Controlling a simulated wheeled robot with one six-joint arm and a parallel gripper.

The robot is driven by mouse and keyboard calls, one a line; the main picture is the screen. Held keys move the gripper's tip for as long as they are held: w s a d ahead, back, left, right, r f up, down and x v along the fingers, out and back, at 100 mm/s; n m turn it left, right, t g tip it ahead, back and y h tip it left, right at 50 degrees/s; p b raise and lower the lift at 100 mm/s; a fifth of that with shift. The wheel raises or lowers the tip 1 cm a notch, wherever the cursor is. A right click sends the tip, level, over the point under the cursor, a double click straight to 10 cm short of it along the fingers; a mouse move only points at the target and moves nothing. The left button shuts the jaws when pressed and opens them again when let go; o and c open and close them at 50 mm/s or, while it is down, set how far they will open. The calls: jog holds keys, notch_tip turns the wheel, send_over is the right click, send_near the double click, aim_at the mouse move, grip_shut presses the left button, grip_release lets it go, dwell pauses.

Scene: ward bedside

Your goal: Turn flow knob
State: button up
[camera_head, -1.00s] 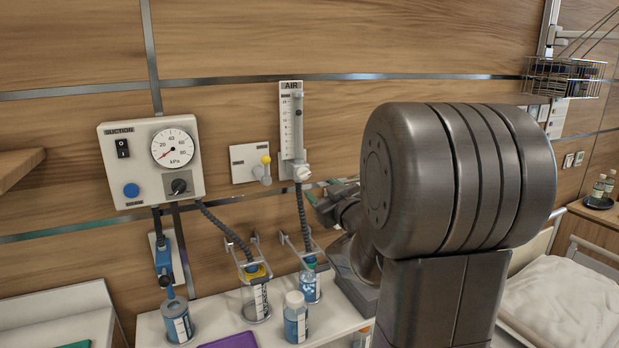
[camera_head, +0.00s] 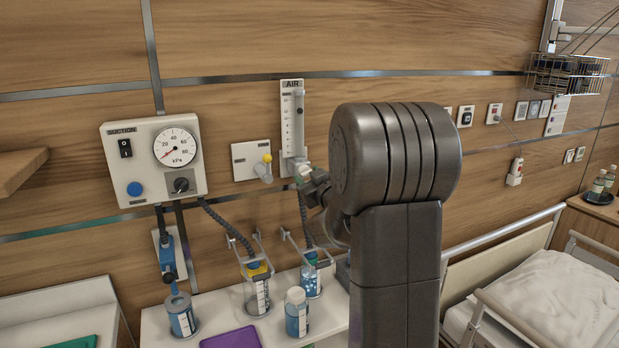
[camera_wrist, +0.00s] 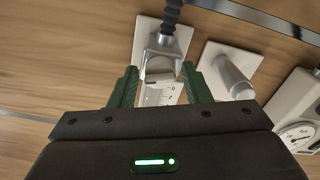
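The AIR flowmeter (camera_head: 291,115) is a tall white scale with a clear tube, upright on the wall. Its white flow knob (camera_wrist: 160,93) shows in the wrist view in front of a grey metal body (camera_wrist: 163,50), with a dark hose above it in that picture. My gripper (camera_wrist: 160,86) has its two green fingers apart, one on each side of the knob. Whether either fingertip touches it, I cannot tell. In the head view my gripper (camera_head: 304,172) is at the foot of the flowmeter and hides most of the knob.
Below, the shelf (camera_head: 215,335) holds several bottles and jars. A bed (camera_head: 560,300) stands at the right.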

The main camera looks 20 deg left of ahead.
jog(key=c, duration=0.7)
jog(key=shift+o, duration=0.2)
jog(key=shift+f+n+b, duration=0.15)
jog(key=shift+n+b, duration=0.15)
jog(key=shift+b, duration=0.25)
jog(key=shift+f+n+b, duration=0.1)
jog(key=shift+n+b, duration=0.3)
jog(key=shift+b, duration=0.55)
jog(key=shift+d+n+b, duration=0.1)
jog(key=shift+n+b, duration=0.7)
jog(key=shift+b, duration=0.45)
jog(key=n+b, duration=0.5)
jog(key=b, duration=0.1)
jog(key=shift+w, duration=0.15)
jog(key=n+b, duration=0.1)
jog(key=n, duration=0.1)
jog(key=n+b, duration=0.2)
jog(key=n, duration=0.1)
jog(key=shift+r, duration=0.4)
jog(key=shift+n, duration=0.3)
